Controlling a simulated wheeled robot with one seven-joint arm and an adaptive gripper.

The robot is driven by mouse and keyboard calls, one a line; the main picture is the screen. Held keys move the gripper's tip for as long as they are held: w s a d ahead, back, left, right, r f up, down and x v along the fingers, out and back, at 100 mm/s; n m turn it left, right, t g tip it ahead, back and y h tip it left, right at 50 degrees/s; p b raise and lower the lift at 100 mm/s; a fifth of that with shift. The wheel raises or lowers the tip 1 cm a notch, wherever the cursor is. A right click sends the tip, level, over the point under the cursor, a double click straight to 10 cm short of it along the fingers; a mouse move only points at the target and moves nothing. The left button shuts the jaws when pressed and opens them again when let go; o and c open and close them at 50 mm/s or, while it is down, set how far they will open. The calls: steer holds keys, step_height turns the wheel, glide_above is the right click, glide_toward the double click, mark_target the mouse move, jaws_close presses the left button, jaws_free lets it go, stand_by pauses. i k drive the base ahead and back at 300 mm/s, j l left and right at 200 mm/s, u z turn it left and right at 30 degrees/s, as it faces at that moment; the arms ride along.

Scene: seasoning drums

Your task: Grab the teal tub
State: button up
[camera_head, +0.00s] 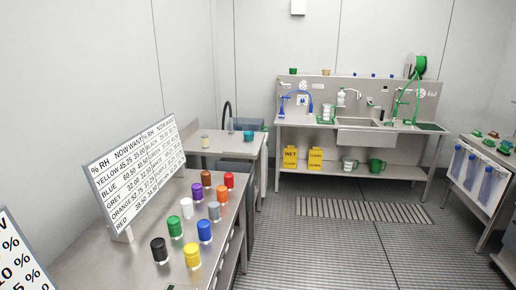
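A small teal tub (249,135) stands on the metal side table (218,150) against the back left, near that table's right end. It looks upright and nothing stands in front of it. My gripper is not in this view.
A nearer steel bench (110,268) holds several coloured drums, among them a blue one (205,231) and a yellow one (192,255), and a sign board (140,172). A sink bench (300,122) is at the back. The right floor (350,250) is clear.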

mark_target(249, 137)
steer(key=i, duration=4.65)
